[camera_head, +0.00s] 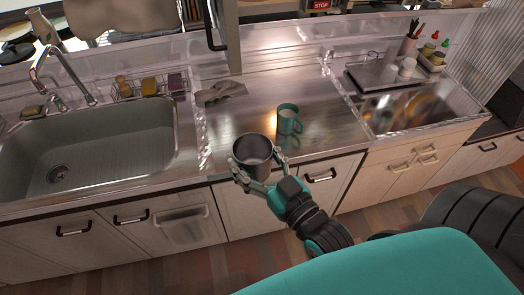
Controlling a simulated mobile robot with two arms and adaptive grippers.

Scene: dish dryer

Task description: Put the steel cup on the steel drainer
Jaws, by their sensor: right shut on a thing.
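The steel cup (250,148) is dark grey and upright, with its open mouth facing up. My right gripper (259,168) is shut on it, with one finger on each side of its body. The cup appears over the front edge of the counter, and its exact height above it is hard to tell. Behind it lies a flat, shiny steel surface (235,121), which looks like the drainer. I cannot be sure, as a second steel basin (440,112) lies further right. My left gripper is not in view.
A teal mug (288,118) stands on the flat steel surface, right of the cup. A grey cloth (220,92) lies behind. A sink (105,150) with a tap is at the left. The steel left of the mug is clear.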

